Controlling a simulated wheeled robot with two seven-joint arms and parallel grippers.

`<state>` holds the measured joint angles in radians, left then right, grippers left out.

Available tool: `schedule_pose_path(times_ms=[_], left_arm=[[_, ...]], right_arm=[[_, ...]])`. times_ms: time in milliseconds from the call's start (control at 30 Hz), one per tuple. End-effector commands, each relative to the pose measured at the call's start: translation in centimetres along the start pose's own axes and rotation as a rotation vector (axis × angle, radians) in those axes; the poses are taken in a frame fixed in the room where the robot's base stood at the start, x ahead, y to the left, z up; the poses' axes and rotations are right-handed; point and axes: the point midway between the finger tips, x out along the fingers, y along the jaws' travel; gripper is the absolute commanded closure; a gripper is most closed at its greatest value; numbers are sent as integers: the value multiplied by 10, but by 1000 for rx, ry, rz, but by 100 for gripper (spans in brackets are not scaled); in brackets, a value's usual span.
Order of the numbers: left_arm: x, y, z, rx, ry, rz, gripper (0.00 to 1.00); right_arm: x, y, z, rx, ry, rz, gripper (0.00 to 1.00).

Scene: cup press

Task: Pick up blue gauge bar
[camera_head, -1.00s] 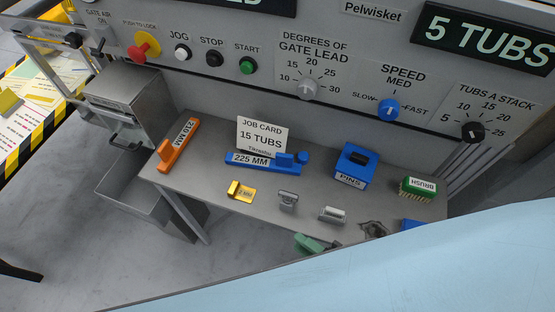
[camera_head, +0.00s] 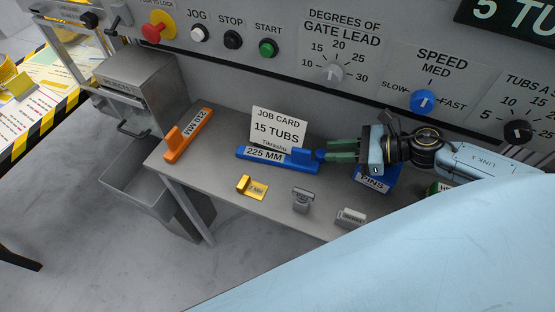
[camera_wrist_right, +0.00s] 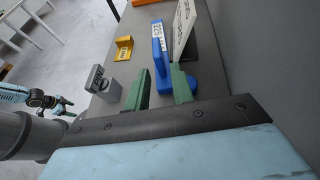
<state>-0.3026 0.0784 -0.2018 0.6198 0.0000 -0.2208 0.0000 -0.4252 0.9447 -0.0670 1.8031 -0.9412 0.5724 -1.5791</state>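The blue gauge bar (camera_head: 266,156), labelled 225 MM, lies on the grey shelf (camera_head: 222,143) in front of the job card (camera_head: 278,128). Its raised block is near its right end. My right gripper (camera_head: 327,151) reaches in from the right, level with that end. In the right wrist view the gripper (camera_wrist_right: 160,88) is open, its green fingers apart, with the blue bar (camera_wrist_right: 160,58) just ahead and no closed grip on it. My left gripper (camera_wrist_right: 66,115) seems to show small at the left of the wrist view; its fingers are too small to judge.
An orange 210 MM bar (camera_head: 188,136) lies left, and a yellow gauge (camera_head: 252,188) in front. Grey pieces (camera_head: 303,200) (camera_head: 350,217) lie near the front edge. The blue PINS box (camera_head: 375,180) sits under my right arm. The control panel rises behind.

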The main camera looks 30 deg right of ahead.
Motion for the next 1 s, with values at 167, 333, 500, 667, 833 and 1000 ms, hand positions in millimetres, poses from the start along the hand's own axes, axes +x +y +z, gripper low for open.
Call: schedule_pose_path(times_ms=[167,333,500,667,833,1000], left_arm=[[1,-2,-10,0,15,-2,29],[0,-2,-9,-1,14,-2,29],[0,-1,-6,-1,9,-2,29],[-3,-1,-3,-1,5,-2,29],[-6,-1,-2,-2,2,-2,29],[-6,-2,-2,-2,2,-2,29]], right_arm=[[31,-1,2,-1,-5,1,76],[51,0,2,2,-4,1,76],[59,0,1,3,-2,1,76],[76,2,4,2,-5,1,76],[101,3,4,3,-5,0,76],[110,4,3,2,-3,1,76]])
